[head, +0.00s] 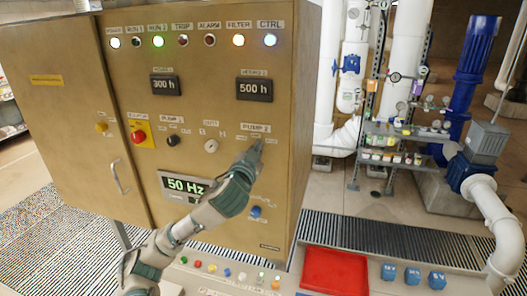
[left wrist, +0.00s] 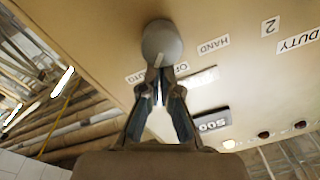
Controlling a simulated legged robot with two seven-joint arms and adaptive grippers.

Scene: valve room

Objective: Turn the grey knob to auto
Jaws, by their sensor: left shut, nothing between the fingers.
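The grey knob (left wrist: 161,42) is round and sits on the tan panel in the left wrist view, with a pale line at its lower edge. Labels reading OFF and HAND lie to its right; another label at its lower left is partly covered. My left gripper (left wrist: 159,74) is shut and empty, its fingertips at the knob's lower edge; I cannot tell if they touch. In the head view my left gripper (head: 250,156) is at the panel below the PUMP 2 label and hides the knob. My right gripper is not in view.
The tan cabinet (head: 80,90) carries a black knob (head: 172,141), a white knob (head: 211,146), a red button (head: 138,136), a blue knob (head: 256,211) and a 50 Hz display (head: 187,186). A red tray (head: 334,272) lies in front. Pipes and a shelf stand at right.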

